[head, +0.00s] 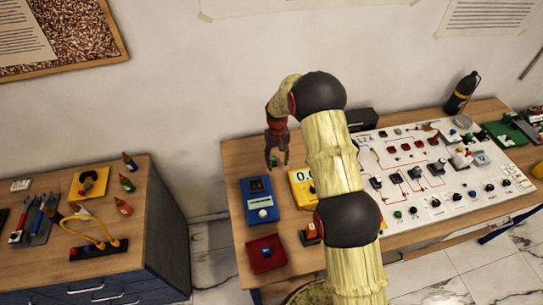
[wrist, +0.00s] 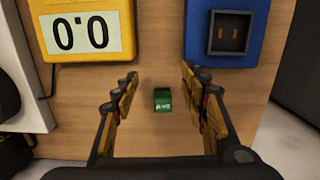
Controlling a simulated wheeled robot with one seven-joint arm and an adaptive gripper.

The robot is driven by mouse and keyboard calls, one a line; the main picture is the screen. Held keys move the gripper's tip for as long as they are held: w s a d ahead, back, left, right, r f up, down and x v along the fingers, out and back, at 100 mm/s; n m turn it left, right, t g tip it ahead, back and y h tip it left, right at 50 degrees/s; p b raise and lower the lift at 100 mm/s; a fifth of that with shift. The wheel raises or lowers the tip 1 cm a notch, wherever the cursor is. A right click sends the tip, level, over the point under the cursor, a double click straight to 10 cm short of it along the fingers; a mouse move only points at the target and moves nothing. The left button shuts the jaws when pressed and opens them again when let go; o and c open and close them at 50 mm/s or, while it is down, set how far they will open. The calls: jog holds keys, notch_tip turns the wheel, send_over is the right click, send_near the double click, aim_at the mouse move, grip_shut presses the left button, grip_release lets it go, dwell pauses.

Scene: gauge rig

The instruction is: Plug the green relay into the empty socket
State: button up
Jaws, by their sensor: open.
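The green relay (wrist: 163,100) is a small block with pale lettering, standing on the wooden tabletop in the wrist view. In the head view it is a small green spot (head: 274,161), partly hidden by the fingers. My gripper (wrist: 160,84) is open, with one finger on each side of the relay and visible gaps between. In the head view my gripper (head: 277,159) points down at the table's back left. The empty socket (wrist: 230,34) is a dark square recess with two slots in the blue box (head: 263,206).
A yellow meter (wrist: 82,30) reading 0.0 stands beside the blue box (wrist: 200,55). A red box (head: 267,254) sits nearer the table's front. A white panel (head: 440,170) with several switches and knobs fills the right. Bare wood surrounds the relay; the table edge is close.

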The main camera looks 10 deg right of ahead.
aim_at(274, 161)
jog(key=shift+t, duration=0.4)
jog(key=w, duration=0.1)
jog(key=w+r, duration=0.1)
jog(key=w, duration=0.1)
jog(key=w+r, duration=0.1)
jog(key=shift+w, duration=0.3)
jog(key=shift+a+f+p, duration=0.2)
jog(key=shift+f+p, duration=0.1)
jog(key=shift+f, duration=3.5)
grip_shut()
